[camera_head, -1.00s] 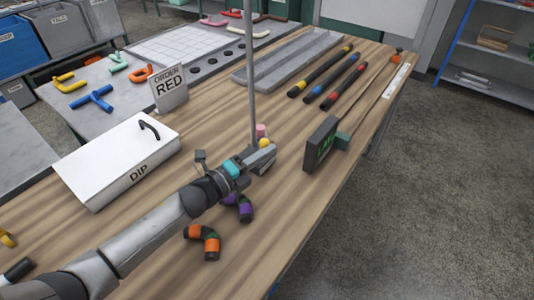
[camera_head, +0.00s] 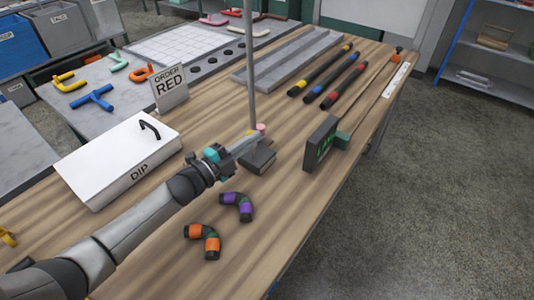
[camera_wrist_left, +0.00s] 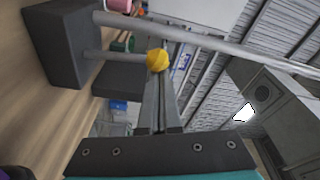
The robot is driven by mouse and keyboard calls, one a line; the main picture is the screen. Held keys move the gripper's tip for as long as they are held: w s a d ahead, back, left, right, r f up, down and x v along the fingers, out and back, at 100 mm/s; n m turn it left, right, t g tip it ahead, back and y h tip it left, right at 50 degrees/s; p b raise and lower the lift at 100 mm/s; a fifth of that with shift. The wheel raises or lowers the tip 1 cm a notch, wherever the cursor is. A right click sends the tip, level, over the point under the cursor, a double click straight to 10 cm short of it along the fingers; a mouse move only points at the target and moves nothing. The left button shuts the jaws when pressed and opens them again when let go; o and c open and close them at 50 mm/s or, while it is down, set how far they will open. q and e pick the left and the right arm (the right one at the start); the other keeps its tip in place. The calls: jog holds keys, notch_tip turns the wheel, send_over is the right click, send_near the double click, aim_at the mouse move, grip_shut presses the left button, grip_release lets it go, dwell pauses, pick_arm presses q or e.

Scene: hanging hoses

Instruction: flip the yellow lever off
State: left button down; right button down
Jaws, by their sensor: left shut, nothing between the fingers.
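The yellow lever shows in the left wrist view as a yellow knob (camera_wrist_left: 158,61) on a short grey rod from a dark block (camera_wrist_left: 65,45). In the head view the dark base (camera_head: 259,160) stands on the table by the grey pole, and the yellow knob is hidden behind my gripper. My left gripper (camera_head: 258,138) is shut and empty. In the left wrist view its fingertips (camera_wrist_left: 159,80) point at the knob and lie right beside it; I cannot tell whether they touch. My right gripper is not in view.
A tall grey pole (camera_head: 251,70) rises beside the lever, with a pink piece (camera_head: 261,127) near its foot. A dark display box (camera_head: 320,143) stands to the right. Purple (camera_head: 238,205) and orange (camera_head: 205,240) elbow pieces lie in front. A white DIP box (camera_head: 117,158) is left.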

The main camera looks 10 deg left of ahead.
pick_arm(q)
jog(key=shift+w+a+n, duration=0.3)
jog(key=shift+a+n, duration=0.5)
jog(key=shift+n, duration=0.4)
jog(key=shift+w+a+b, duration=0.15)
jog(key=shift+a+b, duration=0.2)
jog(key=shift+a, duration=0.05)
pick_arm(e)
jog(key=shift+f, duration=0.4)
pick_arm(q)
jog(key=shift+a, duration=0.1)
